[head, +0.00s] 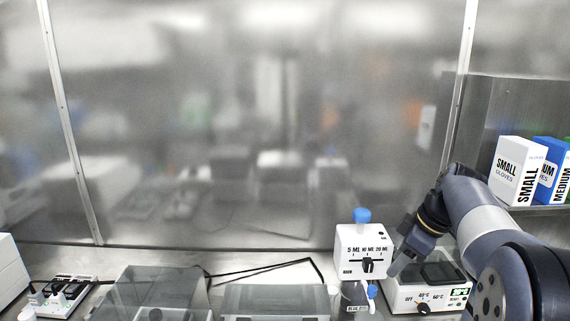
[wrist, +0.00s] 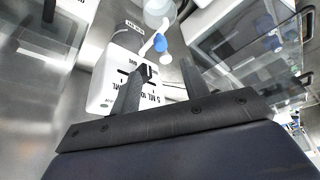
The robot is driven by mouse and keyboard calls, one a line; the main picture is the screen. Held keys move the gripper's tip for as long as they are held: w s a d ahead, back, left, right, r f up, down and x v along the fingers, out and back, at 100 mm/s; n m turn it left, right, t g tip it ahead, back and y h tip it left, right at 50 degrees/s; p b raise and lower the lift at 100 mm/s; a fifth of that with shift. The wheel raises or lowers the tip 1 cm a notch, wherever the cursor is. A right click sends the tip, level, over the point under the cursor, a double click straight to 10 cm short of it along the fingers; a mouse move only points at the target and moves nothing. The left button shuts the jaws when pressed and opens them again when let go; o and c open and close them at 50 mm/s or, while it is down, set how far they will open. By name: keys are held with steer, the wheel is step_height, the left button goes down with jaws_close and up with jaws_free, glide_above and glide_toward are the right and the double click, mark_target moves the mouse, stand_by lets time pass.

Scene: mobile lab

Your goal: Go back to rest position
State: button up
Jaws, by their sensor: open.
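My gripper (head: 396,264) is at the right of the head view, pointing down beside the right side of a white dispenser box (head: 348,242).
A white heating plate (head: 452,295) with a temperature knob stands just below my gripper. Glove boxes (head: 516,168) sit on a shelf at the right. Clear covers (head: 160,290) and a white device with dark slots (head: 65,293) are at the left. Black cable lies behind.

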mark_target(374, 288)
steer(key=x, duration=1)
steer(key=shift+a+f, duration=0.15)
steer(key=shift+f, duration=0.05)
steer(key=shift+w+a+r+m, duration=0.1)
steer(key=shift+a+r+m, duration=0.1)
steer(key=shift+r+m, duration=0.15)
steer(key=shift+a+m+t, duration=0.2)
steer(key=shift+m+t, duration=0.1)
steer(key=shift+m, duration=0.05)
steer(key=shift+a+f+m+t+h+p, duration=0.1)
steer(key=shift+a+m+t+h+p, duration=0.35)
steer(key=shift+m, duration=0.85)
steer(key=shift+a+p, duration=0.2)
steer(key=shift+p, duration=0.1)
